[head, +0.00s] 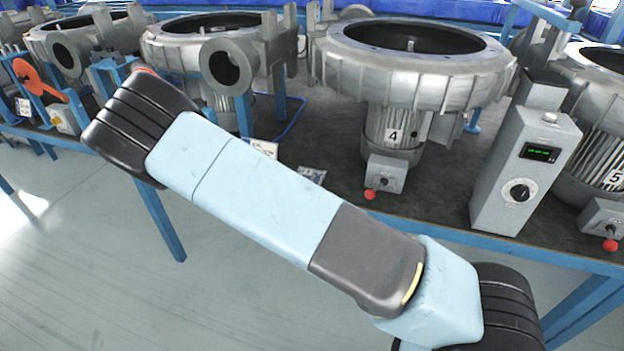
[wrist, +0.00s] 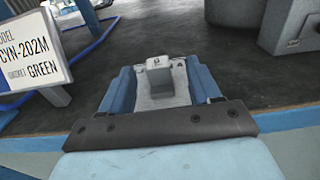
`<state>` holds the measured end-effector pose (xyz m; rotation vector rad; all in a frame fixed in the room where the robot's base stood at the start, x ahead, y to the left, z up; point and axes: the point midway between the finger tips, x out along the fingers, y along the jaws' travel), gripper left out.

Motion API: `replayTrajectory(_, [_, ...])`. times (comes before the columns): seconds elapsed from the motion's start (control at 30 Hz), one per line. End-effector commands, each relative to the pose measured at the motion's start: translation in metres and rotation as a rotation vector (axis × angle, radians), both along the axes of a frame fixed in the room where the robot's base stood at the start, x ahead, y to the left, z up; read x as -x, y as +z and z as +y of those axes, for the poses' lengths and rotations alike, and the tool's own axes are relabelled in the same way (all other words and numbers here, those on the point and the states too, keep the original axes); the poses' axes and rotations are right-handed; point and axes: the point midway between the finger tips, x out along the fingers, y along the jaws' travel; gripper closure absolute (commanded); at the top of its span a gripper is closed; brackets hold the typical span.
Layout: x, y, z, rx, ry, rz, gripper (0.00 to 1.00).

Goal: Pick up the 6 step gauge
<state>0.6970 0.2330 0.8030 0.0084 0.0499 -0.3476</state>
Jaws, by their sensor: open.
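In the wrist view, a small pale grey stepped piece (wrist: 162,98) with a raised block at its far end lies between my fingers. It looks like the step gauge, but I cannot read a number on it. My gripper (wrist: 161,82) is open, with one blue finger on each side of the piece. I cannot tell whether the fingers touch it. In the head view my arm hides most of this spot, and only a small grey and blue patch shows just beyond the arm, too small to make out.
A label card (wrist: 33,52) reading CYN-202M, GREEN stands left of my gripper, with a blue hose (wrist: 88,42) behind. Blower 4 (head: 412,65) with its switch box (head: 386,174) and a grey control box (head: 524,170) stand right on the dark bench (head: 440,212).

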Motion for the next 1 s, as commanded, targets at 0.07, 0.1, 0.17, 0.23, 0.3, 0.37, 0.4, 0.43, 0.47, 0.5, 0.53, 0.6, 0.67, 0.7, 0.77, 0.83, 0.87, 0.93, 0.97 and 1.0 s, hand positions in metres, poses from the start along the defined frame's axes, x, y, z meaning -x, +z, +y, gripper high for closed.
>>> replayTrajectory(0.07, [-0.012, -0.004, -0.002, 0.001, -0.001, -0.001, 0.38])
replayTrajectory(0.1, [-0.017, -0.006, -0.002, 0.002, -0.001, -0.002, 0.38])
replayTrajectory(0.17, [-0.025, -0.005, -0.006, 0.000, -0.003, -0.001, 0.38])
replayTrajectory(0.23, [-0.032, -0.005, -0.009, -0.001, -0.002, 0.000, 0.38])
replayTrajectory(0.3, [-0.035, -0.006, -0.009, -0.001, 0.000, 0.000, 0.38])
replayTrajectory(0.37, [-0.035, -0.006, -0.009, -0.001, 0.000, 0.000, 0.38])
replayTrajectory(0.4, [-0.035, -0.006, -0.009, -0.002, 0.000, -0.001, 0.38])
replayTrajectory(0.43, [-0.035, -0.006, -0.009, -0.002, 0.000, 0.000, 0.38])
replayTrajectory(0.47, [-0.035, -0.006, -0.009, -0.002, 0.000, 0.000, 0.38])
replayTrajectory(0.5, [-0.035, -0.006, -0.009, -0.002, 0.000, -0.001, 0.38])
replayTrajectory(0.53, [-0.035, -0.006, -0.009, -0.002, 0.000, -0.001, 0.41])
replayTrajectory(0.6, [-0.035, -0.006, -0.009, -0.002, 0.000, 0.000, 0.48])
replayTrajectory(0.67, [-0.035, -0.006, -0.009, -0.002, -0.001, 0.000, 0.54])
replayTrajectory(0.7, [-0.035, -0.006, -0.009, -0.002, -0.001, 0.000, 0.58])
replayTrajectory(0.77, [-0.034, -0.006, -0.010, -0.002, -0.001, 0.000, 0.63])
replayTrajectory(0.83, [-0.034, -0.006, -0.010, -0.002, -0.001, 0.000, 0.70])
replayTrajectory(0.87, [-0.034, -0.006, -0.010, -0.002, -0.001, 0.000, 0.73])
replayTrajectory(0.93, [-0.034, -0.006, -0.010, -0.002, -0.001, 0.000, 0.80])
replayTrajectory(0.97, [-0.034, -0.006, -0.010, -0.002, -0.001, 0.000, 0.82])
replayTrajectory(1.0, [-0.034, -0.006, -0.009, -0.002, -0.001, 0.000, 0.86])
